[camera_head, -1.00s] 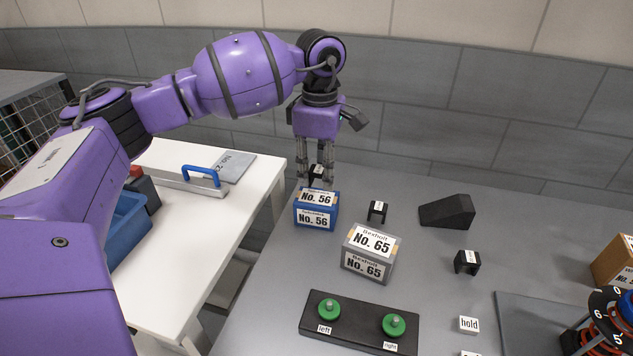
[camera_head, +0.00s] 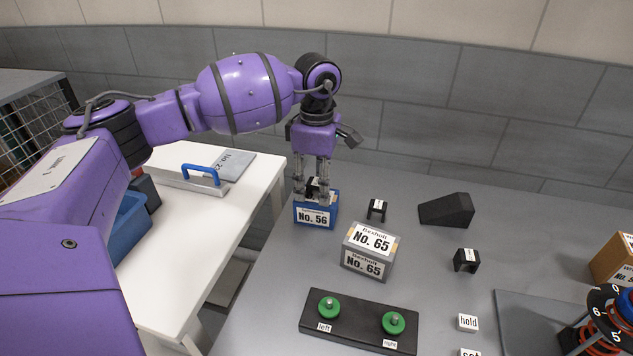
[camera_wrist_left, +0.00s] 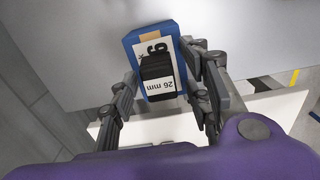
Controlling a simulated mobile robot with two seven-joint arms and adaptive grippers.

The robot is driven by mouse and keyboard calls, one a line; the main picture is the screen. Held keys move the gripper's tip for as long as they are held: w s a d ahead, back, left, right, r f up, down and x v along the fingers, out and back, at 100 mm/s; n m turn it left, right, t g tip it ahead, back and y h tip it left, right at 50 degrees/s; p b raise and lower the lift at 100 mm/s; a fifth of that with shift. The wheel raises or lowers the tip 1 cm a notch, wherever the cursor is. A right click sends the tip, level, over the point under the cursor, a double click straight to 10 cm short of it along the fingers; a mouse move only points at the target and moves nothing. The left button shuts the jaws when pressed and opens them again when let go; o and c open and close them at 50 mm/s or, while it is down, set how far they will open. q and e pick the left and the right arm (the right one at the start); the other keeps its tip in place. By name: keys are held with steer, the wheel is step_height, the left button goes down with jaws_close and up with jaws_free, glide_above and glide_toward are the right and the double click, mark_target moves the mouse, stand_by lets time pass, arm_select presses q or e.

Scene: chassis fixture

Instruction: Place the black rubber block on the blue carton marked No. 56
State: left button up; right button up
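The black rubber block (camera_head: 313,188) is on or just over the top of the blue carton marked No. 56 (camera_head: 316,219); I cannot tell whether it bears on the carton. My right gripper is not in view.
A grey carton marked No. 65 (camera_head: 368,252) stands close by, to the front right. Small black blocks (camera_head: 377,209) (camera_head: 467,261) and a black wedge (camera_head: 447,210) are to the right. A button panel (camera_head: 358,322) lies in front. A white table (camera_head: 195,250) is at the left.

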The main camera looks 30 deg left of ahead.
mark_target(317, 181)
arm_select(q)
steer(key=shift+r, duration=0.25)
step_height(317, 181, up, 12)
stand_by(0.4)
